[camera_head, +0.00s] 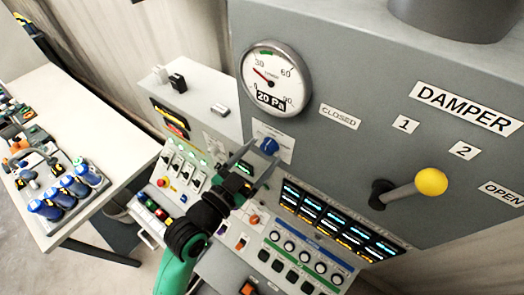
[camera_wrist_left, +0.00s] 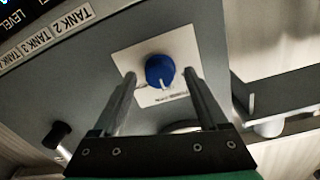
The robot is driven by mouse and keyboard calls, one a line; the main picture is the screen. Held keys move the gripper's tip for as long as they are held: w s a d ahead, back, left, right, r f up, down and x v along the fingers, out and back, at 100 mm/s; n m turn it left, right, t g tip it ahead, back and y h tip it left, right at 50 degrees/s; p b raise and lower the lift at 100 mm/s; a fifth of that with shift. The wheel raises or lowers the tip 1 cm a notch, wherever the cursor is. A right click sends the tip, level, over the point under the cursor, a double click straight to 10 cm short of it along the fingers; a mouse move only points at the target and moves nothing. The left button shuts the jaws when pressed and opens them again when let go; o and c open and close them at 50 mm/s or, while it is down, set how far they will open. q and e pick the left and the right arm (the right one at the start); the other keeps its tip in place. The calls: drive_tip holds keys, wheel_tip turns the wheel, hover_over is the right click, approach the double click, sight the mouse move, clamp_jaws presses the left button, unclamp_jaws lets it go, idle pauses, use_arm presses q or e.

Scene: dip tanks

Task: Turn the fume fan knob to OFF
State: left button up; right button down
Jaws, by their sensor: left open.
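The fume fan knob (camera_head: 269,146) is a small blue round knob on a white label plate (camera_head: 284,147), on the grey panel below the round gauge. In the left wrist view the blue knob (camera_wrist_left: 160,70) shows a white pointer mark on its lower side. The print on the plate is too small to read. My left gripper (camera_head: 264,156) is open, with its fingers reaching up toward the knob. In the left wrist view its two fingers lie to either side of the knob, with gaps visible. I cannot tell how far the tips are from the panel. My right gripper is not in view.
A gauge (camera_head: 276,79) reading 20 Pa sits above the knob. A yellow-tipped damper lever (camera_head: 431,182) sticks out at the right. A sloped console (camera_head: 290,249) with displays, buttons and switches lies below. A white table (camera_head: 85,145) with blue-capped items stands at the left.

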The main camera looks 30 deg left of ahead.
use_arm(q)
drive_tip(key=shift+w+d, duration=0.1)
drive_tip(key=shift+w, duration=0.25)
drive_tip(key=shift+c, duration=0.2)
clamp_jaws()
drive_tip(key=shift+n, duration=0.3)
drive_tip(key=n+p, duration=0.3)
drive_tip(key=n, duration=0.3)
drive_tip(key=shift+r, duration=0.1)
drive_tip(key=n+p, duration=0.2)
drive_tip(key=n, duration=0.3)
drive_tip(key=shift+p, duration=0.35)
drive_tip(key=shift+n+t, duration=0.3)
drive_tip(key=shift+n, duration=0.1)
